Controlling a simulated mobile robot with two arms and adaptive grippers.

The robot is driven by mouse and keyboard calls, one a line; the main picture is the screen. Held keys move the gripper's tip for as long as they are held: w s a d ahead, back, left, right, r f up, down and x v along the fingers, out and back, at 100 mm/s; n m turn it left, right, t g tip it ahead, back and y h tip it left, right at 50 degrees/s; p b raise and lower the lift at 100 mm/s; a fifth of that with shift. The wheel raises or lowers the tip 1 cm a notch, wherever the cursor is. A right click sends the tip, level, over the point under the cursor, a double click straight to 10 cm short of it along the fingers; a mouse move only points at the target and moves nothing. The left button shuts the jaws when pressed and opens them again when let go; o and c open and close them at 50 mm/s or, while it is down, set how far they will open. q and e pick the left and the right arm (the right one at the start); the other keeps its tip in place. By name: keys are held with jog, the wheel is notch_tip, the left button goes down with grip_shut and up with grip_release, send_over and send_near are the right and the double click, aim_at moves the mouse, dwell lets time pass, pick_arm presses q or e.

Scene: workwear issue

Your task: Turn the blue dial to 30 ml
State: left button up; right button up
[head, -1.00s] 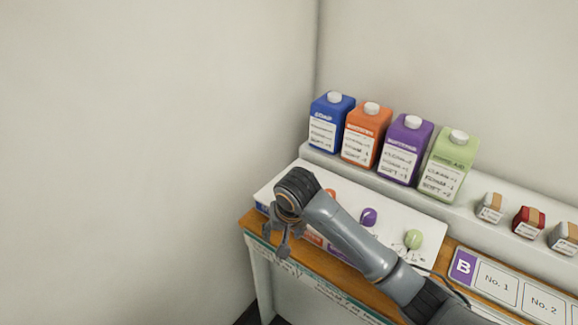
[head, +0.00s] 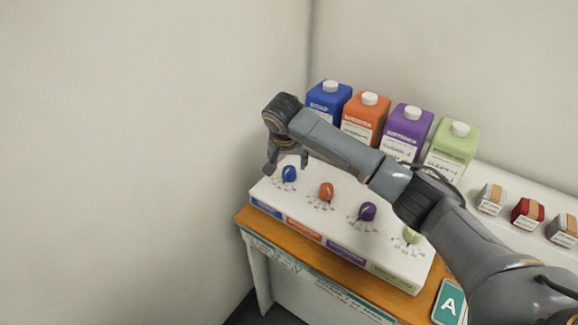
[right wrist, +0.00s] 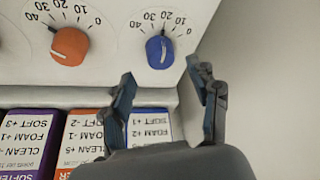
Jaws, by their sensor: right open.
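The blue dial (head: 289,174) is the leftmost knob on the white sloped panel (head: 275,190). In the right wrist view the blue dial (right wrist: 160,54) stands in a printed scale from 0 to 40. A dark mark at its rim lies near 20, but I cannot read the setting exactly. My right gripper (head: 286,163) is open and empty, close above and behind the blue dial. In the right wrist view the fingers of my right gripper (right wrist: 160,72) are spread, with the dial beyond the gap between their tips, apart from them. My left gripper is not in view.
Orange (head: 326,191), purple (head: 367,211) and green (head: 411,236) dials follow to the right. Blue (head: 328,98), orange (head: 366,114), purple (head: 409,128) and green (head: 455,145) bottles stand behind on a ledge. My right arm crosses over the panel. A wall is close on the left.

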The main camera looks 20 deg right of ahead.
aim_at(290, 170)
jog(key=x, duration=0.4)
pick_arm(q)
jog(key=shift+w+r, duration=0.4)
pick_arm(e)
jog(key=shift+w+f, duration=0.2)
jog(key=shift+f, duration=0.3)
jog(key=c, duration=1.2)
jog(key=shift+o, duration=0.2)
jog(key=n+p, duration=0.1)
jog(key=p, duration=0.1)
jog(key=n+p, duration=0.1)
jog(key=p, duration=0.1)
jog(key=shift+s+d+r+y, duration=0.1)
jog(key=shift+r+y, duration=0.2)
jog(key=shift+y, duration=0.1)
jog(key=shift+f+n+y+p, duration=0.15)
jog(key=shift+n+y+p, duration=0.3)
jog(key=shift+n, duration=0.65)
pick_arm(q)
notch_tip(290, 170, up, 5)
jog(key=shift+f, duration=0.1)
pick_arm(e)
jog(key=shift+f+n, duration=0.1)
jog(key=shift+n, duration=0.4)
jog(key=shift+t, duration=0.3)
jog(key=o, duration=1.2)
jog(key=shift+c, duration=0.2)
